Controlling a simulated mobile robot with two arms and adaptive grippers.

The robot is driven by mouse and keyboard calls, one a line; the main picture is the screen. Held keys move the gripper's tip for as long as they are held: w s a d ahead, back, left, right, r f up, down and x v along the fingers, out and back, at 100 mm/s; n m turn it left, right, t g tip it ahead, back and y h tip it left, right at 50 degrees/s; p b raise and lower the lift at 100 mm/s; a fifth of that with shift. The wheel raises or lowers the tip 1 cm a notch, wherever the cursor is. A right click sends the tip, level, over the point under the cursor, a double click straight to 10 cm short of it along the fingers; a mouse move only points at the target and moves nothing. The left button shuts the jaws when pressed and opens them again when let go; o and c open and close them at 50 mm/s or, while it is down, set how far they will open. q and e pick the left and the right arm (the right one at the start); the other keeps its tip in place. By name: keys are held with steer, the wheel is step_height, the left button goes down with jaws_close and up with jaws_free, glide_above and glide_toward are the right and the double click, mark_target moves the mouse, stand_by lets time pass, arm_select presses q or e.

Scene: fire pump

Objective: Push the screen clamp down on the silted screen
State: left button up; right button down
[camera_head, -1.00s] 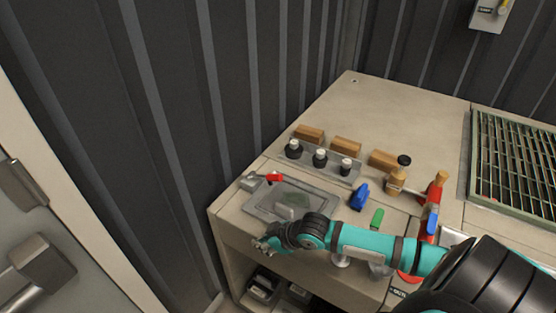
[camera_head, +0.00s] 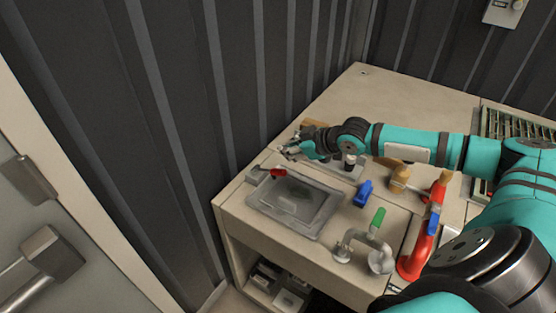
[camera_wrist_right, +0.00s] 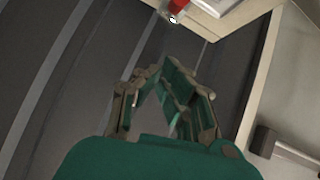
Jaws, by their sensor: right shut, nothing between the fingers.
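The silted screen (camera_head: 290,208) lies in a grey rectangular frame near the bench's left front, with a murky grey-green middle. The screen clamp (camera_head: 277,173) has a red handle and a grey base at the frame's far left corner. Its red part also shows at the top of the right wrist view (camera_wrist_right: 177,7). My right gripper (camera_head: 287,151) is shut and empty, just beyond the clamp in the head view and apart from it in the picture; its height above the bench is hard to tell. My left gripper is not in view.
My right arm covers most of the black knobs and wooden blocks at the back. A blue handle (camera_head: 363,193), a green-handled pipe (camera_head: 378,218) and a red pipe (camera_head: 417,257) stand right of the screen. The ribbed dark wall (camera_head: 170,120) is close on the left.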

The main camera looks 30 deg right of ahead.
steer(key=p, duration=0.2)
glide_above(277, 170)
steer(key=w+a, duration=0.1)
steer(key=f, duration=0.4)
steer(key=shift+w+a+f, duration=0.1)
steer(key=shift+a+f, duration=0.1)
steer(key=shift+s+d+f, duration=0.2)
steer(key=shift+d+f, duration=0.05)
steer(key=shift+f, duration=0.4)
steer(key=shift+s+d+f, duration=0.2)
steer(key=shift+d+f, duration=0.05)
steer(key=shift+f, duration=0.35)
steer(key=shift+s+d+f, duration=0.25)
steer(key=shift+s+f, duration=0.1)
steer(key=shift+f, duration=0.25)
steer(key=shift+w, duration=0.1)
